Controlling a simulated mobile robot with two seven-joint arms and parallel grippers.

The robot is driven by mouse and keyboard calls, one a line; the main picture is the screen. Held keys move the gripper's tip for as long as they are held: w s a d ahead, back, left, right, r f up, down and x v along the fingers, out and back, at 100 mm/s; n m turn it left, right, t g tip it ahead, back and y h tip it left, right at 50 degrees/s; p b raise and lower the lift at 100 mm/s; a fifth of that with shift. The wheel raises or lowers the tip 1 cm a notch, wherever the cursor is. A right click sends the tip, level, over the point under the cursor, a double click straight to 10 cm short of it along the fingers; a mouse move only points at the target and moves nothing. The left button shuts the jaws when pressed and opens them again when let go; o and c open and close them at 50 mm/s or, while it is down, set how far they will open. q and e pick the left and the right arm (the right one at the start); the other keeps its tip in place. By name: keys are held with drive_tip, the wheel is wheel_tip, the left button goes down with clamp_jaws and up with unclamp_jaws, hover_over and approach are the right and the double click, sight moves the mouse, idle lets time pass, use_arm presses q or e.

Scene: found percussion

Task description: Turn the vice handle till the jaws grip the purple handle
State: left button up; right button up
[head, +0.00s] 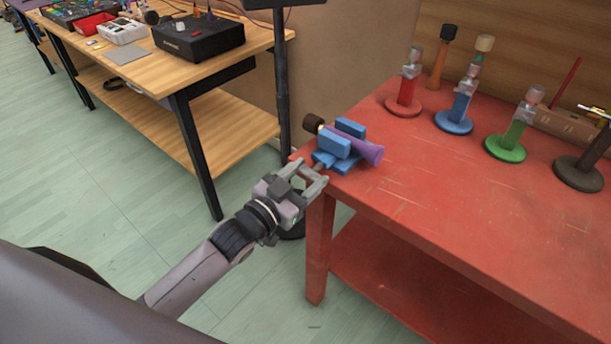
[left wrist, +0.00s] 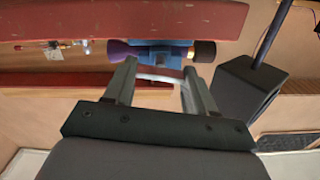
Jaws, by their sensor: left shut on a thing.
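The blue vice (head: 335,146) sits at the near left corner of the red bench. The purple handle (head: 366,150) lies between its two jaws, flared end to the right and dark head (head: 313,123) out to the left. I cannot tell whether both jaws touch it. My left gripper (head: 311,173) is at the vice's front, just off the bench edge, shut on the vice handle, which its fingers mostly hide. In the left wrist view, a pale bar (left wrist: 158,73) spans between the fingers, below the blue vice (left wrist: 165,57) and purple handle (left wrist: 125,52). My right gripper is out of view.
The red bench (head: 440,210) carries several coloured stands, including red (head: 404,105), blue (head: 454,122) and green (head: 506,148) ones. A dark pole (head: 283,90) rises behind the vice. A wooden table (head: 150,75) with electronic gear stands at left. Floor in front is clear.

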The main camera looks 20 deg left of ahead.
use_arm(q)
drive_tip(key=shift+r+m+p, duration=0.1)
drive_tip(key=shift+m+p, duration=0.4)
drive_tip(key=shift+m, duration=0.6)
drive_tip(key=m, duration=0.2)
drive_tip(key=shift+m+p, duration=0.35)
drive_tip(key=shift+m, duration=0.05)
drive_tip(key=m, duration=0.3)
drive_tip(key=shift+m, duration=0.3)
drive_tip(key=shift+d+m, duration=0.1)
drive_tip(key=shift+m, duration=1.7)
drive_tip(key=o, duration=1)
drive_tip(key=shift+o, duration=0.2)
